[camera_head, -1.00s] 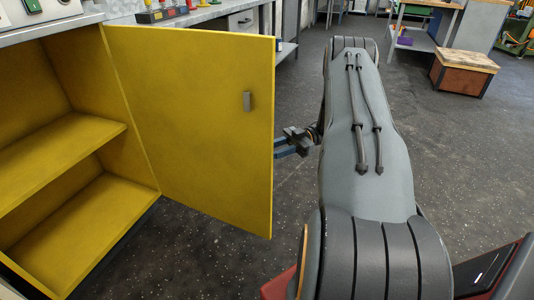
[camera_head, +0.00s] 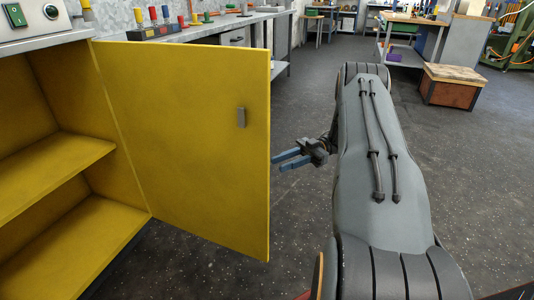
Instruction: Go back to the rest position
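My gripper (camera_head: 291,160) is to the right of the open yellow cabinet door (camera_head: 190,150), just past its free edge. Its two blue fingers point left and show a gap between them, with nothing held. The gripper looks apart from the door. My arm reaches forward in the right half of the view. No drum is clearly in view.
The yellow cabinet (camera_head: 98,155) stands open on the left with bare shelves. A workbench (camera_head: 222,26) with coloured items is behind the door. A wooden-topped crate (camera_head: 450,86) stands at the back right. Dark floor (camera_head: 480,170) is free on the right.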

